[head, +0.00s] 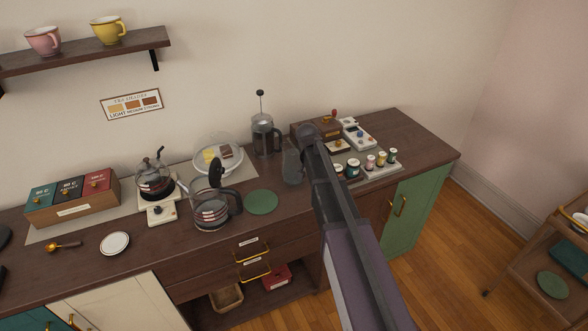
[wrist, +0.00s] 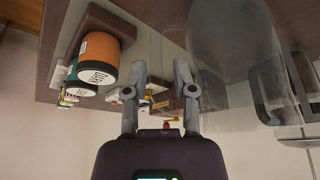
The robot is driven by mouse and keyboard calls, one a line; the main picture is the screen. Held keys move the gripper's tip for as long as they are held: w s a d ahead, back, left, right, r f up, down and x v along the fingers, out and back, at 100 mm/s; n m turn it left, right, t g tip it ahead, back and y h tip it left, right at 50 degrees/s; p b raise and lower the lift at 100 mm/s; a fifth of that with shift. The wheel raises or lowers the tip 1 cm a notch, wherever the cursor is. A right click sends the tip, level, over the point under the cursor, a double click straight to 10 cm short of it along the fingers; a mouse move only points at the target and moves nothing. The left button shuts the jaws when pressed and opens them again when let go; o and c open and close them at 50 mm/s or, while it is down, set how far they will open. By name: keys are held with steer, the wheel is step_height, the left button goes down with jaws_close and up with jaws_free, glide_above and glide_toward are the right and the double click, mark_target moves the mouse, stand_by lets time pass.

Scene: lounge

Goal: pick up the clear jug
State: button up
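The clear jug (head: 292,166) stands on the dark counter, just left of my arm's end in the head view. It is see-through and faint. In the wrist view the jug (wrist: 222,45) is a large transparent shape right of my fingers, close to the right one; I cannot tell whether they touch. My gripper (wrist: 160,78) has its two fingers apart with nothing held between them. In the head view the fingers are not clear behind the dark end of my arm.
Right of my arm stand small labelled jars (head: 353,168) on a tray. A French press (head: 263,135) stands behind the jug. A green round mat (head: 262,202) and a black-handled kettle (head: 211,211) are to the left. A shelf with cups (head: 85,53) hangs above.

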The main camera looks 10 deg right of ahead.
steer(key=shift+b+x, duration=0.55)
steer(key=shift+x, duration=0.3)
steer(key=shift+c, duration=0.2)
jaws_close()
